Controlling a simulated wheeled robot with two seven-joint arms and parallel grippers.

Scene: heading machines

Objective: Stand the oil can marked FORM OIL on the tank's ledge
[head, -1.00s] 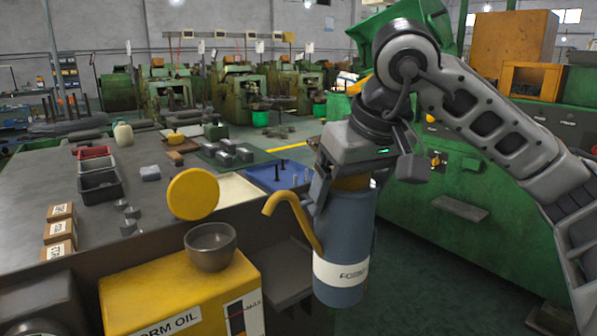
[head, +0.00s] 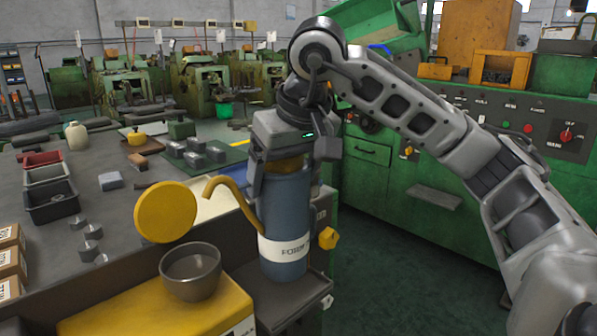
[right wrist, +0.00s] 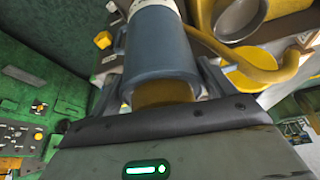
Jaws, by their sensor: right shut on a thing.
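The oil can (head: 286,210) is a blue-grey cylinder with a white label, partly readable as "FORM", and a yellow curved spout pointing left. My right gripper (head: 284,165) is shut on its top and holds it upright. The can's base is over the dark ledge (head: 300,303) beside the yellow tank (head: 150,318); whether it touches the ledge I cannot tell. In the right wrist view the can (right wrist: 158,48) lies between the fingers, with the yellow tank to its right. My left gripper is not in view.
A dark bowl-like funnel (head: 190,273) stands on the tank, with a round yellow lid (head: 166,212) raised behind it. A yellow knob (head: 328,238) is right of the can. The bench (head: 110,215) holds trays and metal parts. A green machine (head: 450,165) stands at right.

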